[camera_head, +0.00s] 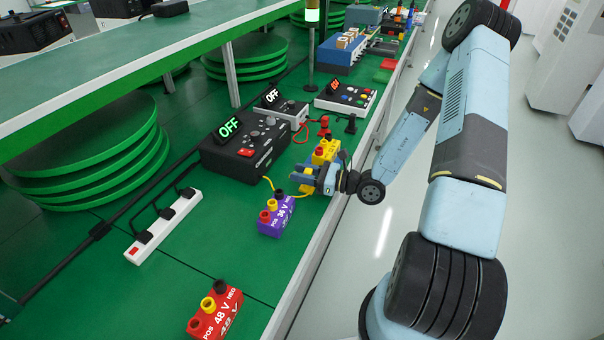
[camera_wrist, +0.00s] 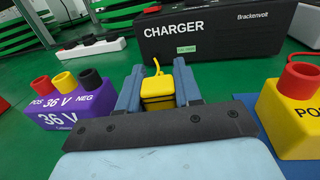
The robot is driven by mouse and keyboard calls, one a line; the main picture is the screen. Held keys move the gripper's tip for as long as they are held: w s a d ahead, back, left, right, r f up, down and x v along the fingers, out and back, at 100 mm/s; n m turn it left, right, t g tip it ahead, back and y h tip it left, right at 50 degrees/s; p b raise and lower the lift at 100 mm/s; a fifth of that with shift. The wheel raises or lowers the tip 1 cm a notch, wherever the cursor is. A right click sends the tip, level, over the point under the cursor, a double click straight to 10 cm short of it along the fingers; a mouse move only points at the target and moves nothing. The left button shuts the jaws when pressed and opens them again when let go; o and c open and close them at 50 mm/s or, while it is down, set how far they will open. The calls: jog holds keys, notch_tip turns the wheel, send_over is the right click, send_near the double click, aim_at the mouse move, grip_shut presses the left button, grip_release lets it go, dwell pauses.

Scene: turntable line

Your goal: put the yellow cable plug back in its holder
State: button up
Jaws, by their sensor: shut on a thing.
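My gripper (camera_head: 303,178) is low over the green bench near its right edge. In the wrist view my gripper (camera_wrist: 158,92) is shut on the yellow cable plug (camera_wrist: 158,88), with one finger on each side. A thin yellow cable rises behind the plug and also shows in the head view (camera_head: 268,184), near the black charger. The black charger (camera_wrist: 215,35) stands behind the plug, lettered CHARGER. I cannot clearly make out an empty holder. A flat blue surface (camera_wrist: 248,100) lies right of the gripper, partly hidden; I cannot tell what it is.
A purple 36 V block (camera_head: 275,217) stands left of the gripper; a yellow block (camera_head: 327,149) with a red post stands close on the other side. A red 48 V block (camera_head: 215,313) and a white power strip (camera_head: 164,226) are further off. Bare green bench lies between them.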

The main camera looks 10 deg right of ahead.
dwell(0.3)
jog(key=o, duration=1.1)
jog(key=v, duration=1.4)
jog(key=s+a+r+n+g+h, duration=0.2)
jog(key=s+r+n+g+h, duration=0.25)
jog(key=r+n, duration=0.35)
jog(key=s+a+r+n+g+h, duration=0.25)
jog(key=r+n+g, duration=0.25)
jog(key=r+n, duration=0.25)
jog(key=s+d+r+n+t+h, duration=0.2)
jog(key=s+r+n+t+h, duration=0.1)
jog(key=r, duration=0.7)
jog(key=s+d+r+n+t+h, duration=0.2)
jog(key=s+r+n+t+h, duration=0.2)
jog(key=r, duration=0.5)
jog(key=s+h, duration=0.2)
jog(key=s, duration=0.1)
jog(key=shift+d+r+n, duration=0.3)
jog(key=shift+r+n, duration=0.05)
jog(key=shift+r, duration=0.05)
